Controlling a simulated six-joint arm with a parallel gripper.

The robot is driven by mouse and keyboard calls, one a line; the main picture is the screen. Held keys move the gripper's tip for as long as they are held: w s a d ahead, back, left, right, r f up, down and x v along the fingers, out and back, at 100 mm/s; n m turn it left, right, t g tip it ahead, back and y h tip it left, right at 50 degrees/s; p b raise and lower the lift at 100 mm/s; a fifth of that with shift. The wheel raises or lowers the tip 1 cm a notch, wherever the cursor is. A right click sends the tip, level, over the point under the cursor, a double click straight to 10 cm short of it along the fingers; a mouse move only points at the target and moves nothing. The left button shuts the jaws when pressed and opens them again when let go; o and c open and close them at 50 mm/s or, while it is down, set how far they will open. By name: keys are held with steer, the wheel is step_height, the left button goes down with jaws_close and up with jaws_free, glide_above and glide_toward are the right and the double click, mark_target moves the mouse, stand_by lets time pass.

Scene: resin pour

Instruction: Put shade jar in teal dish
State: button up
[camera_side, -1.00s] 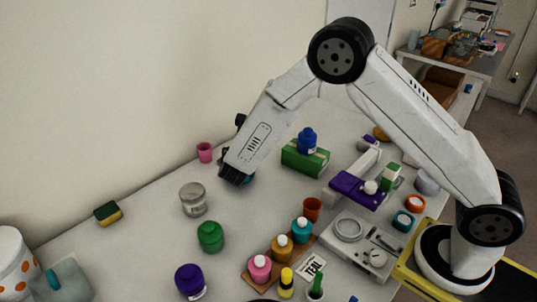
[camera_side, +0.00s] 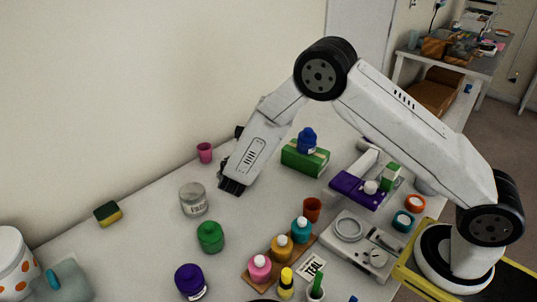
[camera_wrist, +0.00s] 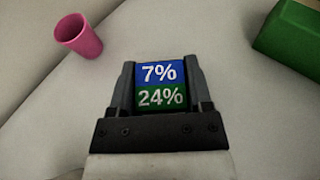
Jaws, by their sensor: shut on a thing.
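My gripper (camera_side: 233,186) is low over the back middle of the table in the side view. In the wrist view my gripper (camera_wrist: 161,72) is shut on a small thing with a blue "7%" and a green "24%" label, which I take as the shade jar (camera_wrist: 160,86). The jaws and arm hide that jar in the side view; I cannot tell whether it touches the table. A small round teal dish (camera_side: 403,221) sits at the right, in front of an orange one, well apart from my gripper.
A pink cup (camera_side: 204,152), a clear jar (camera_side: 193,200) and a green jar (camera_side: 210,237) stand left of my gripper. A green box (camera_side: 304,158) with a blue bottle is to its right.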

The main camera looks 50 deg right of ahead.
steer(key=shift+f, duration=0.35)
steer(key=o, duration=1.3)
steer(key=shift+o, duration=0.2)
steer(key=shift+r, duration=0.1)
steer(key=shift+r, duration=0.2)
steer(key=shift+s+a+r, duration=0.2)
steer(key=shift+a, duration=0.05)
steer(key=v, duration=1.1)
steer(key=shift+s+r, duration=0.1)
steer(key=shift+s, duration=0.05)
